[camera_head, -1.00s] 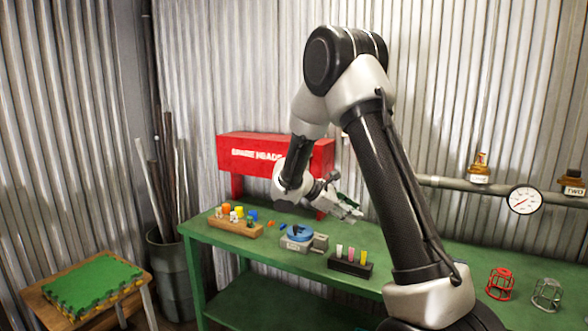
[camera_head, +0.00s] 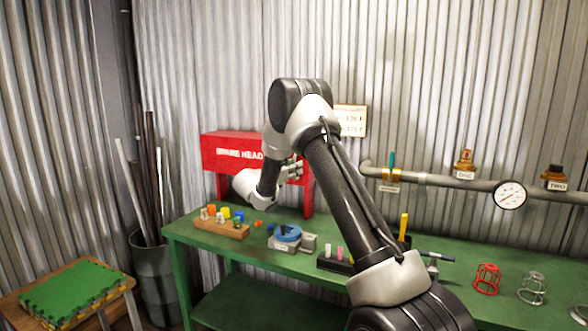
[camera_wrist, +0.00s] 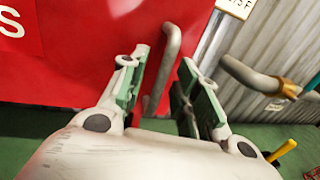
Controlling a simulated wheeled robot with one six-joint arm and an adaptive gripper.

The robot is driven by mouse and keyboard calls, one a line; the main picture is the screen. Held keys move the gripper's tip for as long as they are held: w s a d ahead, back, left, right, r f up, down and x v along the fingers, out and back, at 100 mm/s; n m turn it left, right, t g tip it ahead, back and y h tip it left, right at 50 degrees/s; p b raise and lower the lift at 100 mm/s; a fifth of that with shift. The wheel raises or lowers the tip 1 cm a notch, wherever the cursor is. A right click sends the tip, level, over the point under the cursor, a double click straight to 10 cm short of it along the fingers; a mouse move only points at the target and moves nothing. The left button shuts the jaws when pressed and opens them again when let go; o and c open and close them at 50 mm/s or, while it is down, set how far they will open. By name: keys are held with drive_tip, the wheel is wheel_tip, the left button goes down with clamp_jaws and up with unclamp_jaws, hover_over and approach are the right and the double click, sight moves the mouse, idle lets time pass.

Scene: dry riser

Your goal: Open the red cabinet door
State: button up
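The red cabinet (camera_head: 225,143), lettered "SPARE HEAD" in the part that shows, stands on red legs at the back of the green bench. My arm hides its right part in the head view. My gripper (camera_head: 293,170) is at the right part of the cabinet's front. In the wrist view the red door face (camera_wrist: 80,55) fills the left side, and a grey bar handle (camera_wrist: 168,60) runs down it. My gripper (camera_wrist: 163,85) is open there, with one finger on each side of the handle in the picture. I cannot tell whether either finger touches it. The door looks shut.
A pipe (camera_head: 420,179) with a gauge (camera_head: 510,195) runs along the wall at right.

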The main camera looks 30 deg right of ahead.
drive_tip(key=shift+w+d, duration=0.15)
drive_tip(key=shift+d, duration=0.25)
clamp_jaws()
